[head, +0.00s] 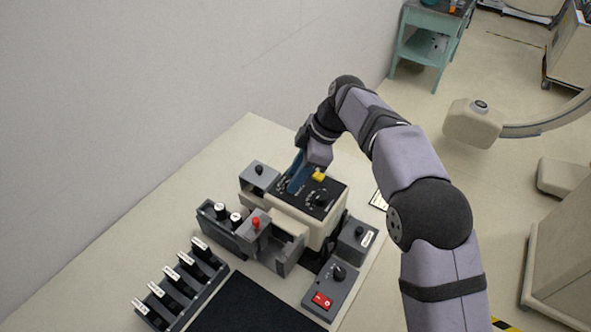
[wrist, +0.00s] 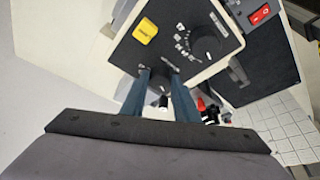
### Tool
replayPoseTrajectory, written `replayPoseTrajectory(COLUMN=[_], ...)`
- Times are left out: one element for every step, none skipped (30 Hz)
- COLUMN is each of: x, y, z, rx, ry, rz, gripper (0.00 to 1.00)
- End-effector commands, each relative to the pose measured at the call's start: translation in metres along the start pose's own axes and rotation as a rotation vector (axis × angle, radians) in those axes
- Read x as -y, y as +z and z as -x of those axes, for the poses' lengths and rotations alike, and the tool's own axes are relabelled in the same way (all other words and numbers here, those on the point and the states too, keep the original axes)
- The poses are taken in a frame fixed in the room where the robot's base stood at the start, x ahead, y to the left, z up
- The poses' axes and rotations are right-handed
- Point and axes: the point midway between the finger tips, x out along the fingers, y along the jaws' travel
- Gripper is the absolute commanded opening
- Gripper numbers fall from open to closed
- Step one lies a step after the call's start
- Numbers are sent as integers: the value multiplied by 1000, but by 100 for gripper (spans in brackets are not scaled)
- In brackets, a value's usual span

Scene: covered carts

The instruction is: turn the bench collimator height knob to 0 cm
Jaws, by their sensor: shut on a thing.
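The bench collimator (head: 300,222) is a cream box with a black, sloped top panel on the bench. It also shows in the wrist view (wrist: 185,22). The panel carries a yellow button (wrist: 145,30), also in the head view (head: 319,176), and a black dial knob (wrist: 206,48) ringed by white marks, also in the head view (head: 319,197). My gripper (wrist: 158,76), with blue fingers, reaches down to the panel's other end, also in the head view (head: 292,187). It is shut on a dark knob, apparently the height knob, mostly hidden between the fingertips. Its pointer and setting cannot be read.
A grey box with a black knob (head: 259,170) stands close to the left of the collimator. A red-knobbed holder (head: 255,224) and a rack (head: 180,287) stand in front. A control box with a red switch (head: 321,299) is at the front right. The wall (head: 120,90) is behind.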

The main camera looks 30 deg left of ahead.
Motion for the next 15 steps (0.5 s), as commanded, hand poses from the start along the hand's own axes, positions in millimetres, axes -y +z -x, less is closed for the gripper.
replayPoseTrajectory(x=[-2,-2,-2,-2,-2,-2,-2,-3,-3,-3,-3,-3,-3,-3,-3], y=[-2,-2,-2,-2,-2,-2,-2,-2,-2,-2,-2,-2,-2,-2,-2], z=[4,4,4,4,4,4,3,3,3,3,3,2,2,2,2], rx=[-2,-2,-2,-1,-1,-1,-1,-1,-1,-1,-1,-1,-1,-1,-1], ry=[-7,-13,-20,-25,-30,-35,-39,-42,-45,-47,-49,-51,-53,-53,-54], rz=[26,40,59,71,84,97,105,114,123,128,133,138,141,144,146], gripper=[5,5,5,5,5,5,5,5,5,5,5,5,5,5,5])
